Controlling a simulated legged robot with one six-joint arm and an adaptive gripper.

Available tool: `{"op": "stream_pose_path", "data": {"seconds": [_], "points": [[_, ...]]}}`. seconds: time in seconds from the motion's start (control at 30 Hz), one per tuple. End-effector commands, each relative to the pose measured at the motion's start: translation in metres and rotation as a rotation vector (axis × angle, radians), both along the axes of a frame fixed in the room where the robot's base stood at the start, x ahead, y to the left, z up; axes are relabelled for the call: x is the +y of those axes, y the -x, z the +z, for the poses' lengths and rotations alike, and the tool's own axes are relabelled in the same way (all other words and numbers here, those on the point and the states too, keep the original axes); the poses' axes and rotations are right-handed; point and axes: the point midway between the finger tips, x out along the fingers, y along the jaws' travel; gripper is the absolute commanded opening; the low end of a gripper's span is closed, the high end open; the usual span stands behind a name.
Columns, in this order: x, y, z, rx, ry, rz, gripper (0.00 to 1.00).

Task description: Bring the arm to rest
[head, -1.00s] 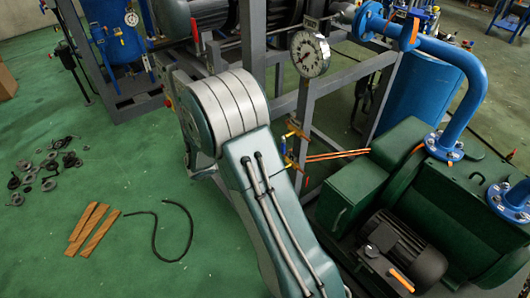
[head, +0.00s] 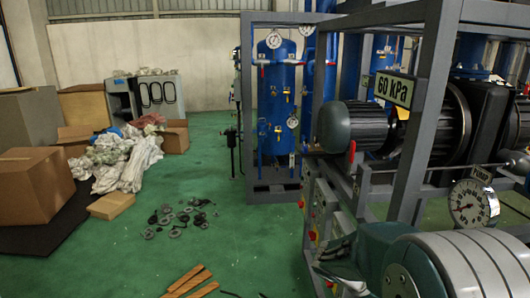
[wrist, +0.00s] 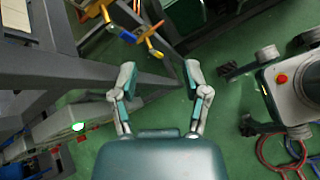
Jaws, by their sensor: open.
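My gripper (wrist: 158,80) shows in the wrist view with its two fingers spread wide apart and nothing between them. Beyond the fingers are a grey steel frame (wrist: 60,68) and the green floor. A valve with a yellow and orange handle (wrist: 142,32) is just past the fingertips at the top. In the head view my arm's grey and teal joint fills the lower right corner. The gripper itself is out of the head view.
A pump rig with a grey frame (head: 430,110), a "60 kPa" sign (head: 394,89) and a pressure gauge (head: 473,203) stands close at right. Cardboard boxes (head: 33,187) and loose metal parts (head: 178,217) lie at left.

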Motion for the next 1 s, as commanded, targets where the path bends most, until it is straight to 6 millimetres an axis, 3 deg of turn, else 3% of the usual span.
{"op": "stream_pose_path", "data": {"seconds": [0.2,0.6,0.8,1.0], "points": [[0.024,0.046,0.039,-0.243,-0.202,-0.2,0.6],[0.084,0.119,0.085,-0.652,-0.622,-0.545,0.6],[0.115,0.149,0.103,-0.826,-0.855,-0.701,0.6],[0.136,0.167,0.114,-0.92,-1.015,-0.8,0.6]]}}
